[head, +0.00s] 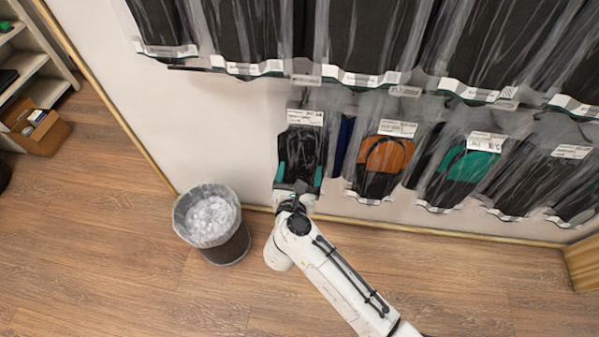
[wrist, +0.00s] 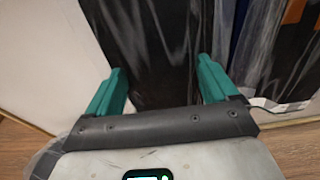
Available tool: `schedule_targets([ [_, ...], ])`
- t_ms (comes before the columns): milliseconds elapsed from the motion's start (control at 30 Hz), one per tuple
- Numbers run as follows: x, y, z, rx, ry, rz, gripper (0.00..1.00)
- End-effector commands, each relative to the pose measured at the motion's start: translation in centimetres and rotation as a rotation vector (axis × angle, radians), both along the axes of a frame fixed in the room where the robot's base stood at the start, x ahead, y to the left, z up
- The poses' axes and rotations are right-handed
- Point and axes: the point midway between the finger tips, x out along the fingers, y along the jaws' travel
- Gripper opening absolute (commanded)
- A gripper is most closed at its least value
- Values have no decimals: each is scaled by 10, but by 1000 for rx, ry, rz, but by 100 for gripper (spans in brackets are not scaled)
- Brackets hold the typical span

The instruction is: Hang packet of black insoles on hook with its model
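The black insole packet (head: 303,147) with a white label at its top is upright at the left end of the lower row, in front of the wall. My gripper (head: 299,177) is at its lower part, with one teal finger along each side. In the wrist view the fingers (wrist: 162,85) are wide apart and the black packet (wrist: 150,40) fills the gap between them. I cannot tell whether they press on it. The packet's hook and the label writing cannot be made out.
A blue packet (head: 343,143), an orange-and-black one (head: 384,155) and a green-and-black one (head: 468,165) hang to the right. Large black packets (head: 365,40) hang above. A bin (head: 212,222) with a clear liner stands at lower left. The wall (head: 200,130) left of the packet is bare.

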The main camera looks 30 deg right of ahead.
Motion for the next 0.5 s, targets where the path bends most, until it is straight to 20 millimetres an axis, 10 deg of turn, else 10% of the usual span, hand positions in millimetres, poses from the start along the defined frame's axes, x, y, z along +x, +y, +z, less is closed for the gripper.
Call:
schedule_targets([
  [500,-9,7,3,0,1,1,100],
])
